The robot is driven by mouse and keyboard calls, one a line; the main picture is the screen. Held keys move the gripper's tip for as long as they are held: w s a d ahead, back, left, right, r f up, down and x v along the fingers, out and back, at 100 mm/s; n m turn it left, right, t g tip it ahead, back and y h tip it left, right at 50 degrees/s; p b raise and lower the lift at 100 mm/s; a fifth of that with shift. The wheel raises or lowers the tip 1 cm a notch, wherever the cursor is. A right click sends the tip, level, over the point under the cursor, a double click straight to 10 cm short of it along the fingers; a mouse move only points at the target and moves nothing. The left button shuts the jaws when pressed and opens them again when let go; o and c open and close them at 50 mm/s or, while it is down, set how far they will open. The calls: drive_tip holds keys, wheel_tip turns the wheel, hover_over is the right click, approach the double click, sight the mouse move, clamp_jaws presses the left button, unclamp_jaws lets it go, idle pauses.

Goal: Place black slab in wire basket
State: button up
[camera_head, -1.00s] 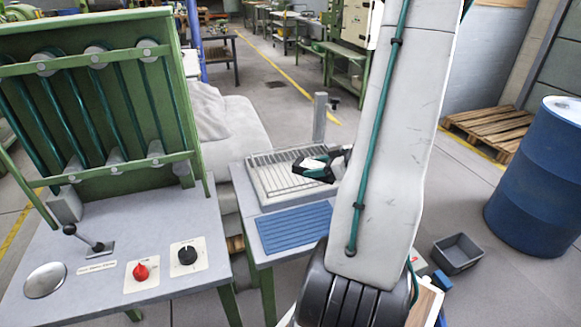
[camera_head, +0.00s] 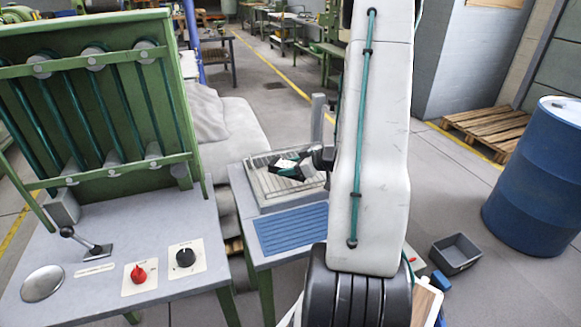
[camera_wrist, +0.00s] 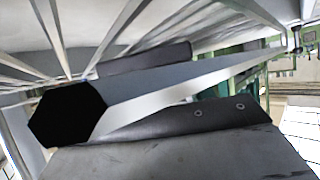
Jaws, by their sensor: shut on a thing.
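The wire basket (camera_head: 292,202) stands on the small grey table in the head view, beyond a blue ribbed mat. My gripper (camera_head: 286,169) is over the basket, low near its wires. In the wrist view my gripper (camera_wrist: 175,90) shows as two dark finger plates, with pale bars crossing close to the camera. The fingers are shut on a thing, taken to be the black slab.
The blue ribbed mat (camera_head: 291,229) lies in front of the basket. A grey post (camera_head: 317,118) rises behind it. A green machine with a control desk (camera_head: 120,240) stands on the left. A grey bin (camera_head: 456,254) and a blue drum (camera_head: 535,185) are on the floor at right.

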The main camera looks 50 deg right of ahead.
drive_tip(key=shift+f, duration=0.1)
drive_tip(key=o, duration=1.2)
drive_tip(key=shift+c, duration=0.2)
